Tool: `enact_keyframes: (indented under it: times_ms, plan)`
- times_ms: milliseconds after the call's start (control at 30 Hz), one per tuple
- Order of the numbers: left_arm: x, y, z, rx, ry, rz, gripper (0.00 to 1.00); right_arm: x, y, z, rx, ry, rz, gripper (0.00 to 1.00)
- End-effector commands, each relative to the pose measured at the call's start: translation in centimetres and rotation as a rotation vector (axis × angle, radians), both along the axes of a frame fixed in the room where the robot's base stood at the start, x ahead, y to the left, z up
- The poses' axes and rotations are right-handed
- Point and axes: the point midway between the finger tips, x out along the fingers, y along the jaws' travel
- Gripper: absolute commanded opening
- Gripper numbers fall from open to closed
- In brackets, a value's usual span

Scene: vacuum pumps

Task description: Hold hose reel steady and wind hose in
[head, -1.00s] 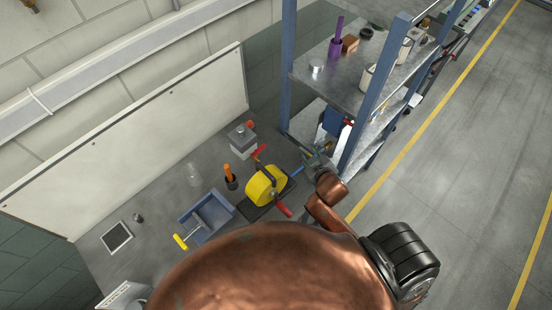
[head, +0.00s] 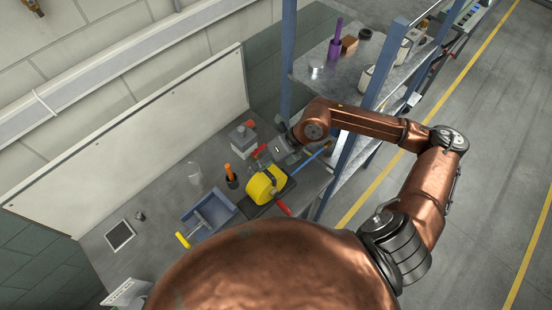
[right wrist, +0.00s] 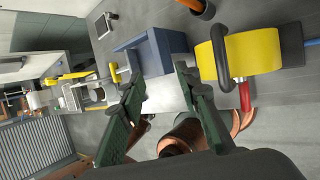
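The hose reel (head: 262,186) is a yellow drum on a dark base on the grey bench. A red grip (head: 284,208) sticks out at its front right. In the right wrist view the yellow reel (right wrist: 252,55) is at the upper right, with a dark loop across it and the red grip (right wrist: 245,96) below. My right gripper (head: 268,162) is above the bench, just behind the reel in the head view. Its fingers (right wrist: 158,78) are apart with nothing held between them; the reel is outside them. My left gripper is not in view.
A blue tray (head: 190,218) with a yellow-handled tool lies left of the reel. A dark cup with an orange tool (head: 231,176), a clear glass (head: 194,173) and a grey box (head: 242,138) stand behind. A blue-posted shelf (head: 340,75) rises close by on the right.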

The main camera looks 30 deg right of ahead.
Motion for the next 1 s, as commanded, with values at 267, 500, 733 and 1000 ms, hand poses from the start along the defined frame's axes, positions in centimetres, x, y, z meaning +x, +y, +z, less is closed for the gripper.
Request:
enact_keyframes:
  times_ms: [267,500,733,1000]
  plan:
    - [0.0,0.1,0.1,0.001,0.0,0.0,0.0,0.9,-6.7,-1.8,-0.267,0.0,-0.021,0.3]
    - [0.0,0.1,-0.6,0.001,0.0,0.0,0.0,1.2,-6.2,-3.6,-0.271,0.003,-0.021,0.3]
    - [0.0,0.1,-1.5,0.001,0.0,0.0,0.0,1.7,-5.2,-6.0,-0.269,0.001,-0.02,0.3]
    - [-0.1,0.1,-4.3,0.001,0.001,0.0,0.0,2.3,-4.2,-8.9,-0.269,0.001,-0.02,0.3]
